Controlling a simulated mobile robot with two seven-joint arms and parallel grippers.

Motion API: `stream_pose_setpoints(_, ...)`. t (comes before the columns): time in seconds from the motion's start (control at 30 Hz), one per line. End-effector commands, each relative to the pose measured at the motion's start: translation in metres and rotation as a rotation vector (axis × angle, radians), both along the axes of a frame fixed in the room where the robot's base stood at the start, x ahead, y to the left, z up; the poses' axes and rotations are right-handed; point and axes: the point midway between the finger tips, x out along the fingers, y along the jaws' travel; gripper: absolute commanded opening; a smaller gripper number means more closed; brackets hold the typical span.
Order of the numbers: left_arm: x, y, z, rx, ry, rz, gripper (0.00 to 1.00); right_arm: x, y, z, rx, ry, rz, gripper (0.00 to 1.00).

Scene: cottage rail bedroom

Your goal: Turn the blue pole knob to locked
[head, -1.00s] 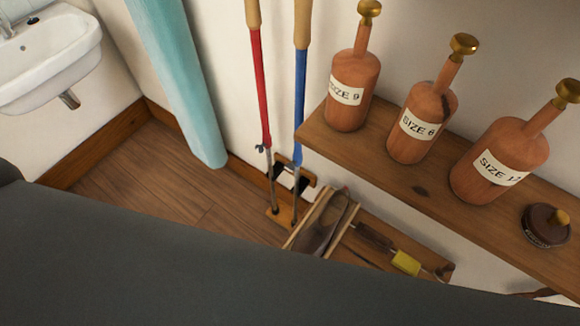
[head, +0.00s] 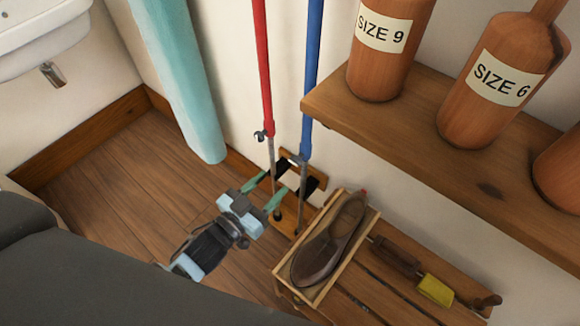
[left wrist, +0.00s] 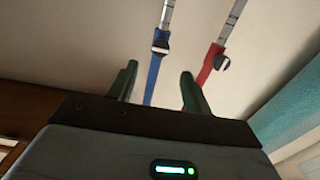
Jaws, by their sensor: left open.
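The blue pole (head: 312,70) stands upright against the wall, with a bare metal lower section. Its small knob (head: 299,160) sits where the blue part meets the metal. In the left wrist view, the blue pole's knob (left wrist: 160,46) is a small dark and pale piece, beyond the fingertips and roughly between them. My left gripper (head: 271,186) is open and empty, low by the poles' metal sections, with its green fingers pointing toward them. It is below the blue knob and appears apart from it. I cannot read the knob's setting. My right gripper is not in view.
The red pole (head: 262,70) with its own knob (head: 262,135) stands just left of the blue one. A shelf (head: 420,165) with labelled wooden bottles juts out at right. A shoe (head: 330,240) in a box lies below. A teal drape (head: 178,80) hangs at left.

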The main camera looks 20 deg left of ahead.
Motion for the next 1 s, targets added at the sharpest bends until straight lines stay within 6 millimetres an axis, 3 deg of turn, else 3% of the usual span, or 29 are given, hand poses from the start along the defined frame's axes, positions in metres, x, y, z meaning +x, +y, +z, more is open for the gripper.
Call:
stream_pose_setpoints(0.6, 0.066, -0.027, 0.0, 0.0, 0.001, 0.001, 0.49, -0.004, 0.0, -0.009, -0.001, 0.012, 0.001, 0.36)
stream_pose_setpoints(1.0, 0.071, -0.029, 0.0, 0.001, 0.002, 0.001, 0.46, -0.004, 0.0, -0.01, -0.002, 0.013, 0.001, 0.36)
